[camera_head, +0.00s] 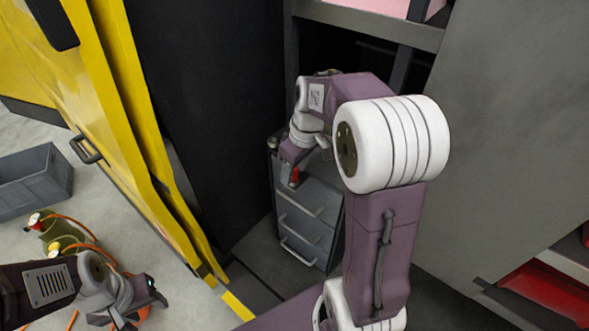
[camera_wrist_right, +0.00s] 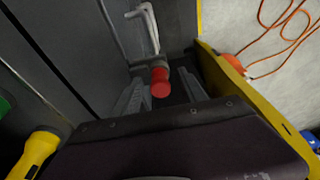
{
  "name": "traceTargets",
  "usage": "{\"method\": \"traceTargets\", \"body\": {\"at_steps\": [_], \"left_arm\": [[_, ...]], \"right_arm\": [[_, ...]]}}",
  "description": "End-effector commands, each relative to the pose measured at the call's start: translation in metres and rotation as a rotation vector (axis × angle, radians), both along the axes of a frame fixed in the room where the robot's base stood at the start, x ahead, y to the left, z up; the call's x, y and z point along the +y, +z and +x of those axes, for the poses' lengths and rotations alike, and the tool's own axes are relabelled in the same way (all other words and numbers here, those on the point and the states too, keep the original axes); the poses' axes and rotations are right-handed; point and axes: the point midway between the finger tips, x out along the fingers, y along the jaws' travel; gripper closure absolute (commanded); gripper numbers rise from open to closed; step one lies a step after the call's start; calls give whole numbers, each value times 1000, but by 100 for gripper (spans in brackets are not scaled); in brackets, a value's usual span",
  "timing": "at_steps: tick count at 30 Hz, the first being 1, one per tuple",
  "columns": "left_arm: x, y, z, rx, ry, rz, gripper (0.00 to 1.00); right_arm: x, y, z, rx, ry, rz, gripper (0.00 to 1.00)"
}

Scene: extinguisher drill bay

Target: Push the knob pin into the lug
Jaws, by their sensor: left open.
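The red knob pin (camera_wrist_right: 160,82) sits at the grey lug (camera_wrist_right: 150,64) below a pale bent handle in the right wrist view. How deep the pin sits cannot be told. My right gripper (camera_wrist_right: 160,87) has its two grey fingers apart, one on each side of the knob, with a small gap visible on both sides. In the head view the red knob (camera_head: 295,176) shows just under my right gripper (camera_head: 292,166), at the grey drawer cabinet. My left gripper (camera_head: 148,303) is low at the left, open and empty, far from the pin.
The grey drawer cabinet (camera_head: 305,220) has several handles. A yellow door (camera_head: 140,110) stands left of it. A grey crate (camera_head: 35,182), extinguisher-like bottles (camera_head: 52,228) and orange hoses lie on the floor. A yellow torch (camera_wrist_right: 35,152) shows at lower left in the wrist view.

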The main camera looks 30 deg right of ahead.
Motion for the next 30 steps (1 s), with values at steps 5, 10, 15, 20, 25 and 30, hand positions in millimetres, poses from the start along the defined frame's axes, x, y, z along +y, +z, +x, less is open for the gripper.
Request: {"method": "traceTargets", "body": {"at_steps": [5,10,15,20,25,30], "left_arm": [[0,-1,0,0,0,0,51],[0,-2,0,0,0,0,51],[0,-2,0,0,0,0,51],[0,-2,0,0,0,0,51],[0,-2,0,0,0,0,51],[0,-3,0,0,0,0,51]], "right_arm": [[-1,7,-1,-2,0,0,51],[-4,44,-7,-7,-1,-1,51],[-6,76,-13,-4,-1,-2,51],[-7,88,-17,0,0,0,51],[-7,89,-17,0,0,0,51],[0,87,-16,0,19,0,51]]}}
